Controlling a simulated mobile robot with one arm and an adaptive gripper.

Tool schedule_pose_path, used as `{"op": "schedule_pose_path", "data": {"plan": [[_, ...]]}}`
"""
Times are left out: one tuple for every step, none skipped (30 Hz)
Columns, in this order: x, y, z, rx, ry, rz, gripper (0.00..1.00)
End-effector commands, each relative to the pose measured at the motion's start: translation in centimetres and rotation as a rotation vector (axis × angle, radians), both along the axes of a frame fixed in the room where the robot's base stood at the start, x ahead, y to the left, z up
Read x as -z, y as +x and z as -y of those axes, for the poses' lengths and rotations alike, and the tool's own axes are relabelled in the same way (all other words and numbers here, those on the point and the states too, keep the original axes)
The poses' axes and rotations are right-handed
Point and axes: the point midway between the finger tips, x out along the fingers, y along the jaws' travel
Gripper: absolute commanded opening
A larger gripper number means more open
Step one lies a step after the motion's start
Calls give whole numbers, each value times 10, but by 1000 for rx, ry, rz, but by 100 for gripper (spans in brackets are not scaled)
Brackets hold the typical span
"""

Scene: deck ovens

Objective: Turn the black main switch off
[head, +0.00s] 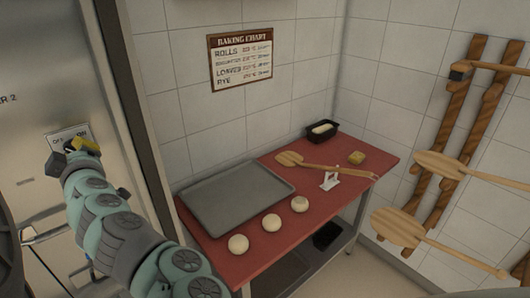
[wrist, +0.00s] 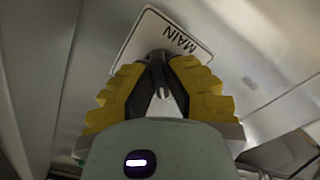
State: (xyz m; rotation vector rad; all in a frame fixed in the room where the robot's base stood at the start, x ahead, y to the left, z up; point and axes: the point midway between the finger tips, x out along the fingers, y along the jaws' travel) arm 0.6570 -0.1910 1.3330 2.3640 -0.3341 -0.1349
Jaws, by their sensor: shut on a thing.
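The white switch plate (head: 66,132) with OFF and ON labels is on the steel oven front at the left of the head view. In the wrist view the plate (wrist: 180,40) shows the word MAIN, upside down. The black main switch (wrist: 157,58) stands out from the plate, between my yellow fingertips. My gripper (wrist: 157,74) is shut on it. In the head view my gripper (head: 72,150) covers the lower part of the plate and hides the switch, so which label it points to cannot be told.
A red-topped table (head: 265,262) stands to the right with a grey tray (head: 235,195), several dough balls, a wooden peel (head: 318,164) and a black loaf tin (head: 322,131). More peels hang on the right wall. An oven handle (head: 42,236) is below my gripper.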

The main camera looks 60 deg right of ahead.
Motion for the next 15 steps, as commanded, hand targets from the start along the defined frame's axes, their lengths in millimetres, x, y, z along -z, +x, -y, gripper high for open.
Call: {"op": "schedule_pose_path", "data": {"plan": [[0,0,0,0,-12,-4,0],[0,0,0,0,-19,-6,0],[0,0,0,-1,-26,-7,0],[0,0,0,-1,-30,-8,0],[0,0,0,-1,-34,-9,0],[0,0,0,-1,-38,-10,0],[0,0,0,-1,-40,-11,0],[0,0,0,-1,-41,-10,0],[0,0,0,-1,-43,-11,0],[0,0,0,-1,-43,-11,0],[0,0,0,-1,-44,-11,0],[0,0,0,-2,-43,-12,0],[0,0,0,-2,-43,-12,0],[0,0,-1,-2,-43,-12,0],[0,0,-1,-2,-42,-11,0]]}}
